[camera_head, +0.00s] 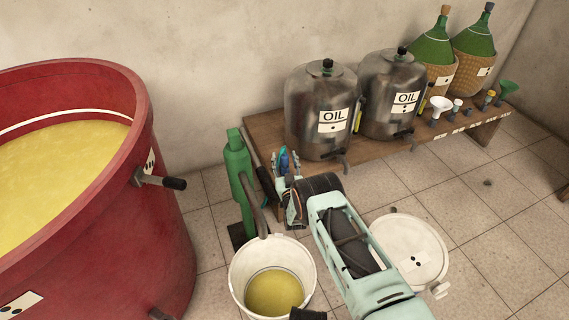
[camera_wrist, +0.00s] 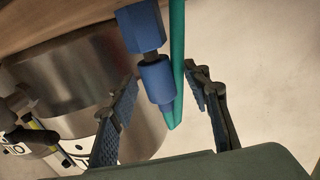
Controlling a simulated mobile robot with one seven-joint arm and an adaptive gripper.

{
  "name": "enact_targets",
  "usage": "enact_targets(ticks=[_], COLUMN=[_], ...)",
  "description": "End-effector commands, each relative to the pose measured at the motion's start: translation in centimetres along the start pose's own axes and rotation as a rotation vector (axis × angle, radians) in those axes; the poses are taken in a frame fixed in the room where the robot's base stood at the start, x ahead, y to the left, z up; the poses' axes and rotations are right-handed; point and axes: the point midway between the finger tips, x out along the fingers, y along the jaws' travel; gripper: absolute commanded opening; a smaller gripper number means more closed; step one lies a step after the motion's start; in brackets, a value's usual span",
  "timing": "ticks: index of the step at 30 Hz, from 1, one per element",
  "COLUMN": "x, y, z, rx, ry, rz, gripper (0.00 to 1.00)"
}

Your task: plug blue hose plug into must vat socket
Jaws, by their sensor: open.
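The blue hose plug (camera_wrist: 157,82) shows in the wrist view, with a hexagonal block above and a rounder part below. A teal strip (camera_wrist: 176,60) runs beside it. My gripper (camera_wrist: 165,84) is open, one finger on each side of the plug, with gaps visible. In the head view my gripper (camera_head: 288,163) is by the bench's left end, with the blue plug (camera_head: 283,161) at its fingers. The red must vat (camera_head: 140,235) stands at left, holding yellow liquid. A fitting with a dark end (camera_head: 162,181) sticks out of its wall; I cannot tell whether this is the socket.
A green post-like device (camera_head: 238,165) stands left of my gripper. A white bucket (camera_head: 238,287) of yellow liquid stands in front. Steel oil cans (camera_head: 310,100) and wicker-covered bottles line the wooden bench (camera_head: 268,133). A round white lid-like thing (camera_head: 412,240) is on the tiles, right of my arm.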

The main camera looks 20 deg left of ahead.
Motion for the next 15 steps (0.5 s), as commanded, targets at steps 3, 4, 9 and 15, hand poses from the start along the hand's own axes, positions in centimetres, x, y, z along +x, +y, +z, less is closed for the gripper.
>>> enact_targets(ticks=[3, 4, 9, 15], x=[0.0, 0.0, -0.02, -0.03], y=[0.01, 0.01, 0.0, 0.0], z=[-0.08, -0.08, -0.07, -0.06], rx=[0.0, 0.0, 0.0, -0.001], ry=[0.0, 0.0, 0.0, 0.0], rz=[0.0, 0.0, 0.0, 0.0], gripper=[0.44, 0.44, 0.26, 0.04])
